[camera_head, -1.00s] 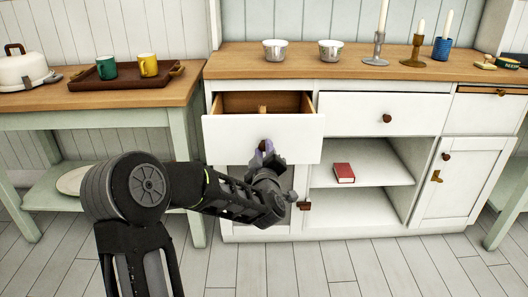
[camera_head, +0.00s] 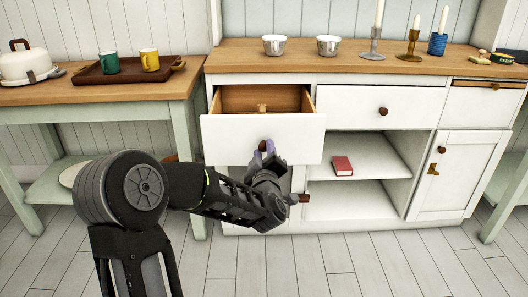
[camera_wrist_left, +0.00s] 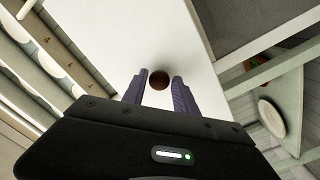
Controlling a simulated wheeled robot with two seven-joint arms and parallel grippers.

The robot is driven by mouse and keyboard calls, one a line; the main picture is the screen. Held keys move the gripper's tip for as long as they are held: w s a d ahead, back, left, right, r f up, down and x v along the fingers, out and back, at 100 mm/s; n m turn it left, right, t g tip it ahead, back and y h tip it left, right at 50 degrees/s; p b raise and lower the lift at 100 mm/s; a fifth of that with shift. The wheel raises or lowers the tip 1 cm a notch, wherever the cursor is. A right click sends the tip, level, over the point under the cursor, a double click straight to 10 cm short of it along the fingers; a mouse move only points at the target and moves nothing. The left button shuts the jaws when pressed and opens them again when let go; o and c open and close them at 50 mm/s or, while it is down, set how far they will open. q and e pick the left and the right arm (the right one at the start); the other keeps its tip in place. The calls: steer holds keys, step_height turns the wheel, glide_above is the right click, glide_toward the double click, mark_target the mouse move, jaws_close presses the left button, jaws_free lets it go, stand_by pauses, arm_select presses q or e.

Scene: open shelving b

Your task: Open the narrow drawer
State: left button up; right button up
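My left gripper (camera_head: 264,148) is at the drawer front, at the knob. In the left wrist view its two purple fingers (camera_wrist_left: 159,88) stand apart, one on each side of the knob, with thin gaps showing. The knob is mostly hidden by the gripper in the head view. My right gripper is out of view.
A wider closed drawer (camera_head: 350,108) is to the right, above open shelves with a red book (camera_head: 342,166). Metal cups (camera_head: 274,45) and candlesticks (camera_head: 372,45) stand on the cabinet top. A side table (camera_head: 185,90) with a mug tray (camera_head: 125,75) is at left.

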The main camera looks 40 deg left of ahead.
arm_select(q)
steer(key=shift+o, duration=1.4)
steer(key=p+v, duration=0.1)
steer(key=v, duration=0.7)
steer(key=shift+w, duration=0.1)
